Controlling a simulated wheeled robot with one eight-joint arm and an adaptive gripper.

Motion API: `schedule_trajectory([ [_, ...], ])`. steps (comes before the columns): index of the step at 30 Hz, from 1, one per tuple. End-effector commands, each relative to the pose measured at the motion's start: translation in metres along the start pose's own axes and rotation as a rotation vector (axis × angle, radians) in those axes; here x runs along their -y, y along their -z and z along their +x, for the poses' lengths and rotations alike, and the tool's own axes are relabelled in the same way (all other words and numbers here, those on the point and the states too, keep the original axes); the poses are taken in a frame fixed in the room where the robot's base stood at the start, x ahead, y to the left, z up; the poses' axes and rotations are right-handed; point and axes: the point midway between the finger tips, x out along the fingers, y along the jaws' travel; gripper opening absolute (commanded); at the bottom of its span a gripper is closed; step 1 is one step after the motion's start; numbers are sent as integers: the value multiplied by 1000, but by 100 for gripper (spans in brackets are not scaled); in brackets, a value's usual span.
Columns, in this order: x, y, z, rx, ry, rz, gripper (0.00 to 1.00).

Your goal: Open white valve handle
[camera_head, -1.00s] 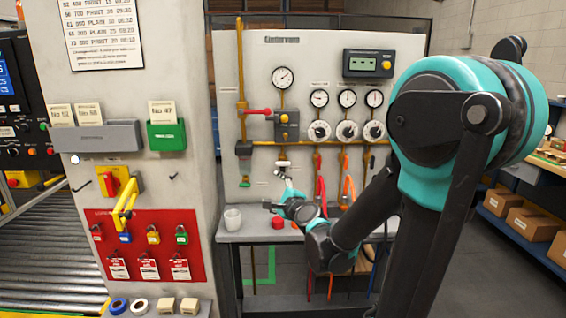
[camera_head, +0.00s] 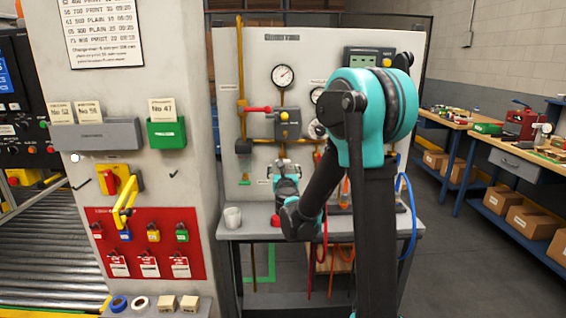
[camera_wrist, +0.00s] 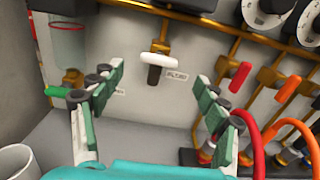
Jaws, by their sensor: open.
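The white valve handle (camera_wrist: 159,60) shows in the wrist view, on a short brass fitting below the pipe, near the top centre. A dark stub points down below it. My gripper (camera_wrist: 158,98) is open, its two green-padded fingers spread left and right of the handle's line, with the handle ahead of the fingertips and untouched. In the head view my gripper (camera_head: 286,168) is in front of the panel under the brass pipe. The white handle is mostly hidden there behind the gripper and arm.
A red lever (camera_head: 258,109) and gauge (camera_head: 283,75) are above. Red (camera_wrist: 240,76) and orange (camera_wrist: 288,88) handles with hoses stand to the right in the wrist view. A filter bowl with a green lever (camera_wrist: 58,91) is left. A white cup (camera_head: 233,217) stands on the shelf.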

Motion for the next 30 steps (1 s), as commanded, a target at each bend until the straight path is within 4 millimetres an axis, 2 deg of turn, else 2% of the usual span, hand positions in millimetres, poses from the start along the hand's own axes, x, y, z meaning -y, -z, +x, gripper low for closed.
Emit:
schedule_trajectory([
  [6,0,0,44,0,1,-1,74],
  [13,0,0,77,0,-1,-1,74],
  [18,0,0,87,0,-1,-1,74],
  [27,0,0,89,0,-1,-1,74],
  [30,0,0,89,0,-1,-1,62],
])
